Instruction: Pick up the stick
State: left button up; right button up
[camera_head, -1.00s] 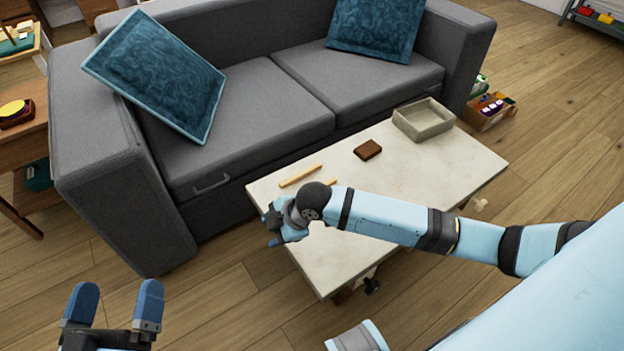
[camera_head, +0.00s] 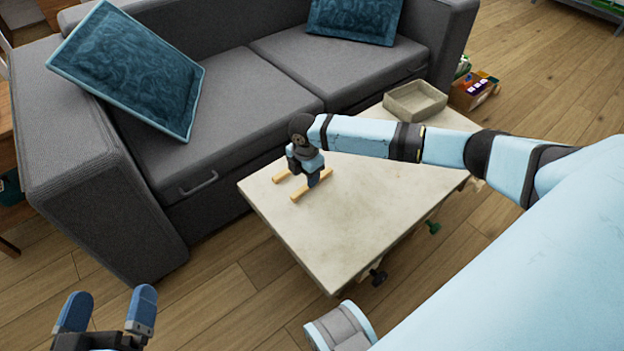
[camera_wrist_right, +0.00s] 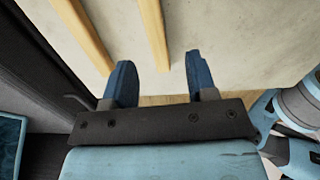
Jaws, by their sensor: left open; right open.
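Two light wooden sticks lie on the pale tabletop at its left end. In the head view the left stick (camera_head: 281,177) and the right stick (camera_head: 298,195) are partly covered by my right gripper (camera_head: 304,176). My right gripper is open and points down over them. In the right wrist view the right stick (camera_wrist_right: 154,36) lies ahead of the gap between the two blue fingers of the right gripper (camera_wrist_right: 162,76). The left stick (camera_wrist_right: 84,34) lies outside that gap, to the left. My left gripper (camera_head: 108,308) is open and empty at the lower left, over the floor.
The low table (camera_head: 330,235) stands before a grey sofa (camera_head: 240,95) with blue cushions (camera_head: 130,70). An empty grey tray (camera_head: 415,101) sits at the table's far end. My right arm crosses the table. The near tabletop is clear.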

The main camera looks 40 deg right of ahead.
jog(key=shift+f, duration=0.5)
notch_tip(320, 180, down, 2)
jog(key=shift+w+d+f+b, duration=0.1)
jog(key=shift+f+b, duration=0.1)
jog(key=shift+b, duration=1)
notch_tip(320, 180, down, 2)
jog(key=shift+f+b, duration=0.1)
jog(key=shift+b, duration=0.5)
pick_arm(q)
jog(key=f, duration=0.1)
jog(key=f+m, duration=0.1)
jog(key=shift+w+a+f+g, duration=0.2)
jog(key=shift+w+f+g, duration=0.1)
jog(key=shift+w+f, duration=0.1)
pick_arm(e)
grip_shut()
